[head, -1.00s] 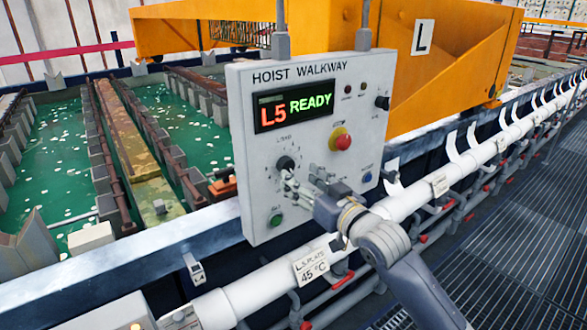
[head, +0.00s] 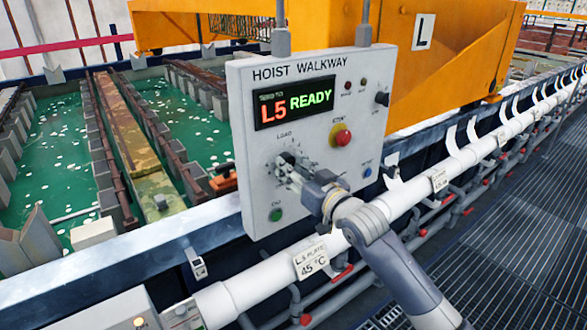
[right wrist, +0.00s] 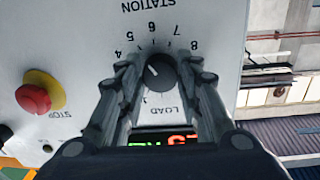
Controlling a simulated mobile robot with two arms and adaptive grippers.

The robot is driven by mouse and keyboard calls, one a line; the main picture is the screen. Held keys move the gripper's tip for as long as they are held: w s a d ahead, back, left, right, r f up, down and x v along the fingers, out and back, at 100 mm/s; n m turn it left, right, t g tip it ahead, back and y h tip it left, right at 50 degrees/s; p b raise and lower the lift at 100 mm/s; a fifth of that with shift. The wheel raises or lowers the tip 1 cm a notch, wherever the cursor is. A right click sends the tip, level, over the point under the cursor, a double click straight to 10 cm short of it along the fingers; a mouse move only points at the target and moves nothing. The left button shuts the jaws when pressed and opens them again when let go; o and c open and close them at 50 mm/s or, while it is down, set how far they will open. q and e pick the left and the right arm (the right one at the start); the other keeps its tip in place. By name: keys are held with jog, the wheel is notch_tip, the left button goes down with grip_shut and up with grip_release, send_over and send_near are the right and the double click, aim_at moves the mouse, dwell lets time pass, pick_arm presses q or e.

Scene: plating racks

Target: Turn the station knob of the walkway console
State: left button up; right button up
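The walkway console (head: 245,190) is a pale upright panel labelled HOIST WALKWAY. Its display (head: 294,106) reads "L5 READY". The black station knob (head: 287,159) is at lower left on the panel, partly hidden by my right gripper (head: 283,172). In the right wrist view, upside down, the station knob (right wrist: 161,72) sits between the two fingers of my right gripper (right wrist: 160,66). The knob's white mark points up-left in that view, towards about 5. My left gripper is not in view.
The red stop button (head: 342,138) with a yellow collar is right of the knob. A green button (head: 276,214) is below it, a blue one (head: 367,172) at right. A white pipe (head: 262,285) runs below the console. Green tanks (head: 50,150) lie behind.

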dwell(0.3)
jog(key=shift+w+n, duration=0.1)
jog(key=shift+n, duration=2.8)
jog(key=o, duration=1.1)
jog(key=shift+c, duration=0.2)
jog(key=shift+d, duration=0.1)
jog(key=v, duration=1.2)
jog(key=shift+f, duration=0.2)
